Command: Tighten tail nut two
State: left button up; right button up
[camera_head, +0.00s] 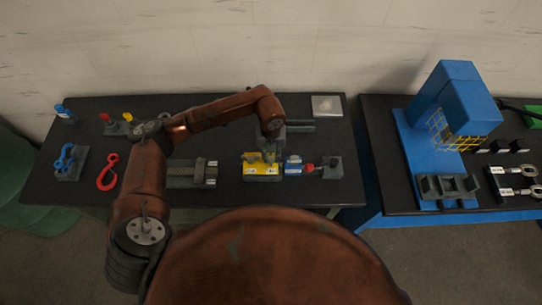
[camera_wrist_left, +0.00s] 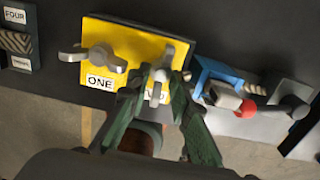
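A yellow block (camera_head: 262,168) stands near the front of the left table. It also shows in the left wrist view (camera_wrist_left: 133,42), with a grey wing nut (camera_wrist_left: 98,59) above a label reading ONE. A second wing nut (camera_wrist_left: 160,74), which I take as tail nut two, sits to its right; its label is mostly hidden. My left gripper (camera_wrist_left: 164,80) reaches down over the block, its green fingertips on either side of the second nut. I cannot tell whether they press on it. In the head view my left gripper (camera_head: 270,152) is small and dark. My right gripper is not seen.
Right of the block are a blue part (camera_head: 293,165) and a grey holder with a red knob (camera_head: 310,167). A red hook (camera_head: 107,172) and a blue shackle (camera_head: 66,160) lie at the left. The right table bears a blue machine (camera_head: 462,98).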

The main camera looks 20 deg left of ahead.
pick_arm(q)
grip_shut()
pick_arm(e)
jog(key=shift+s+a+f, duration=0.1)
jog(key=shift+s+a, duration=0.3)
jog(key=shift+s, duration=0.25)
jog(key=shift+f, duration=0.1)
